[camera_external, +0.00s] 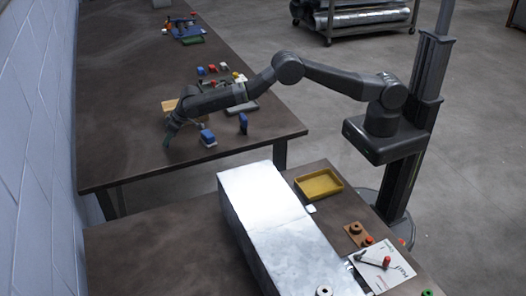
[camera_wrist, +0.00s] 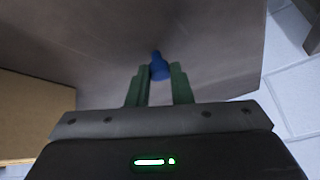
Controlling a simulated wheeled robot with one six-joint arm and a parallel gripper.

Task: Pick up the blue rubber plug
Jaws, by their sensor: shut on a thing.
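The blue rubber plug (camera_wrist: 158,66) shows in the wrist view between the tips of my two green fingers. It has a narrow knob at its far end and a wider body. My gripper (camera_wrist: 160,82) is shut on it. In the external view my gripper (camera_external: 170,131) points down over the near left part of the dark table (camera_external: 130,150). The plug is too small and too hidden there to make out clearly. I cannot tell whether it touches the table top.
A tan box (camera_external: 169,105) stands just behind my gripper. A blue and white block (camera_external: 208,138) and an upright blue piece (camera_external: 243,122) stand to its right. Small coloured pieces (camera_external: 212,69) lie farther back. The table's near left part is clear.

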